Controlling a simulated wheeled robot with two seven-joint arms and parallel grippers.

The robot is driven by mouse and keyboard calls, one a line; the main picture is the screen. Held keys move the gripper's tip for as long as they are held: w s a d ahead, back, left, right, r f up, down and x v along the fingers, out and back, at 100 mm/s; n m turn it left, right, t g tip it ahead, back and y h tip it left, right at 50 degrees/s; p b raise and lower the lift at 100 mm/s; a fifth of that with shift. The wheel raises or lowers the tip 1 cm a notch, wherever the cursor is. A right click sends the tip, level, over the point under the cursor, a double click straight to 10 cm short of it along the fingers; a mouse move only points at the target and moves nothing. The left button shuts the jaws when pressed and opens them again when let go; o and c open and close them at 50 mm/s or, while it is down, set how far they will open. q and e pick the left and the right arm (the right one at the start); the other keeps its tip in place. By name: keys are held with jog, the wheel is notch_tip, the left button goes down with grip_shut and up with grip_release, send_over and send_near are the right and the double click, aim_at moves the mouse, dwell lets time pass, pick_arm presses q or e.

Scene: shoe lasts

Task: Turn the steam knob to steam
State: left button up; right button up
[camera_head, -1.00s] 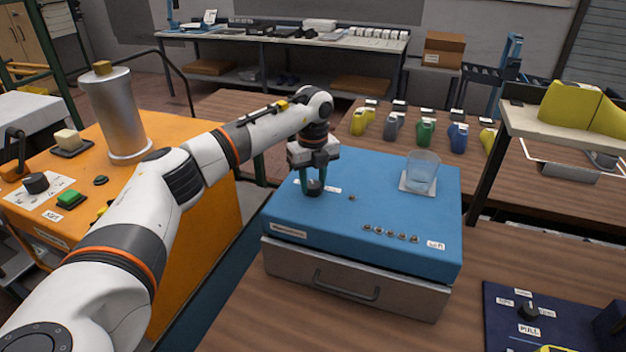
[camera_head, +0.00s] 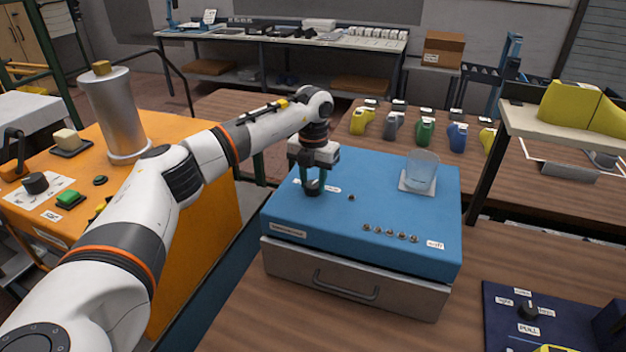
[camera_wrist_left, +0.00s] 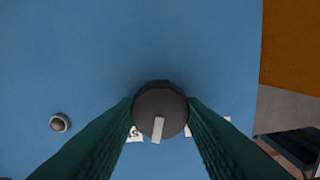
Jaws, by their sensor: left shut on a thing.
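The steam knob is a dark round knob (camera_wrist_left: 168,93) with a pale pointer bar, on top of the blue box (camera_head: 390,205). In the left wrist view its pointer aims toward the bottom of the picture, tilted slightly left. My left gripper (camera_head: 313,186) points down over the knob in the head view. Its green fingers are shut on the knob, one on each side, in the left wrist view. White labels (camera_wrist_left: 136,134) beside the knob are partly covered by the fingers, so I cannot read them. My right gripper is not in view.
A glass (camera_head: 423,172) stands on a white pad on the blue box. Several small studs (camera_head: 390,234) line its front. A drawer (camera_head: 350,285) is below. An orange unit (camera_head: 190,235) with a metal cylinder (camera_head: 120,115) stands left. A dark PULL panel (camera_head: 525,318) lies right.

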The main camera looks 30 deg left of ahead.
aim_at(312, 184)
pick_arm(q)
jog(key=m, duration=0.5)
jog(key=shift+r+m, duration=0.15)
jog(key=shift+m, duration=0.25)
dwell(0.4)
jog(key=o, duration=1)
jog(key=shift+r+b, duration=0.4)
jog(key=shift+r, duration=0.1)
notch_tip(312, 184, up, 11)
jog(key=shift+b, duration=1.25)
jog(key=shift+s+f, duration=0.1)
